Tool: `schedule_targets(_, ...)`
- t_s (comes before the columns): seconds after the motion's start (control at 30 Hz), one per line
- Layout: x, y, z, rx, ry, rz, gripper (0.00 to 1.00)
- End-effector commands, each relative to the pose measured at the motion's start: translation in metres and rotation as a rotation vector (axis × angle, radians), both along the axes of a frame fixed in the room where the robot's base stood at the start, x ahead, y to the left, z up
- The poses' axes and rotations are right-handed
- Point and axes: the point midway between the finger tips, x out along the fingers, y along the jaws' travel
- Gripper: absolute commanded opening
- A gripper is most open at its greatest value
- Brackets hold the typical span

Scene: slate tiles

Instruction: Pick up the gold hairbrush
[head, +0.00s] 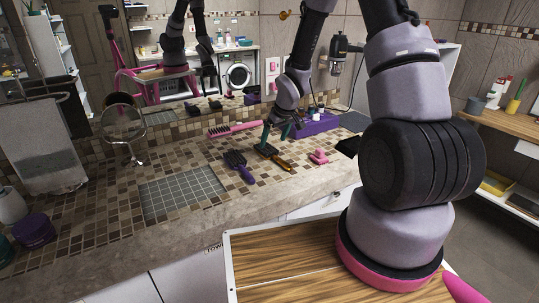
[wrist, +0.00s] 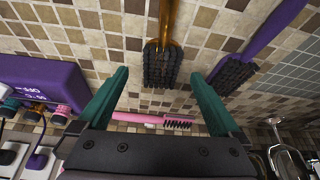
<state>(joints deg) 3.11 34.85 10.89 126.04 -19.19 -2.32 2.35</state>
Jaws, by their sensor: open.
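The gold hairbrush (head: 281,162) lies on the tiled counter, its dark bristle head toward the wall and its gold handle toward the counter's front edge. In the wrist view the gold hairbrush (wrist: 160,66) shows bristles up, with its handle running out of the top of the picture. My gripper (head: 275,135) is over the counter near the brush head. In the wrist view my gripper (wrist: 160,76) has its teal fingers spread wide, with the bristle head between and just beyond the tips. The fingers hold nothing, and the brush rests on the tiles.
A purple brush (head: 240,168) lies close to the left. A pink brush (head: 233,129) lies behind, near the wall. A purple box (head: 318,124) with bottles stands at the back right. A pink clip (head: 319,157) lies to the right. A round mirror (head: 122,126) stands at left.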

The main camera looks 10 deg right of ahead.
Motion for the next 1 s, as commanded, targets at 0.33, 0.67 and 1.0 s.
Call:
schedule_targets(0.33, 0.008, 0.008, -0.04, -0.001, 0.004, 0.002, 1.0)
schedule_targets(0.67, 0.015, 0.01, -0.054, -0.001, 0.0, 0.0, 1.0)
schedule_targets(1.0, 0.015, 0.01, -0.054, -0.001, 0.0, 0.0, 0.19)
